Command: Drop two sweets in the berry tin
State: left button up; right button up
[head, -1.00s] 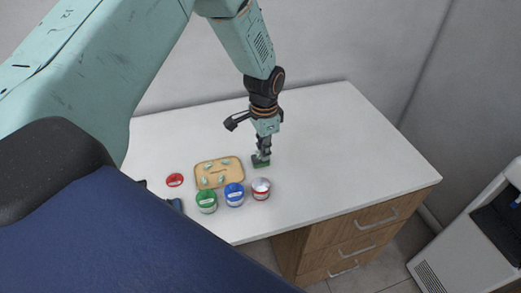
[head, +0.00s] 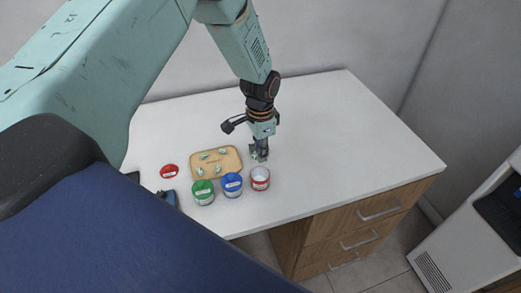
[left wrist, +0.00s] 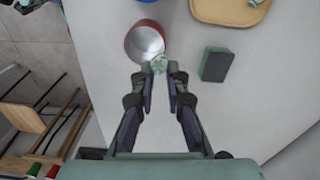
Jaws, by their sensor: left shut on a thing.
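The red tin (head: 260,180) stands open at the right end of a row of three tins; it also shows in the left wrist view (left wrist: 136,45), with a bare, silvery inside as far as I see. I cannot read its label. My left gripper (head: 259,156) is just behind the tin. In the left wrist view my left gripper (left wrist: 160,72) is shut on a pale green sweet (left wrist: 158,64), at the tin's near rim. Several more pale sweets (head: 223,151) lie on the tan tray (head: 236,165). My right gripper is not in view.
A green tin (head: 203,193) and a blue tin (head: 232,187), both lidded, stand left of the red tin. A red lid (head: 169,171) lies left of the tray. A dark green block (left wrist: 217,64) lies beside the gripper. The counter's right side is clear.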

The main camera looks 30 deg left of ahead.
pick_arm(q)
jog(key=o, duration=0.4)
jog(key=shift+s+d+r, duration=0.15)
jog(key=shift+s+r, duration=0.05)
jog(key=o, duration=0.3)
jog(key=shift+d, duration=0.1)
jog(key=shift+o, duration=0.3)
jog(key=shift+w+a+f, duration=0.15)
jog(key=shift+w+a, duration=0.05)
notch_tip(320, 180, up, 12)
jog(key=shift+w, duration=0.1)
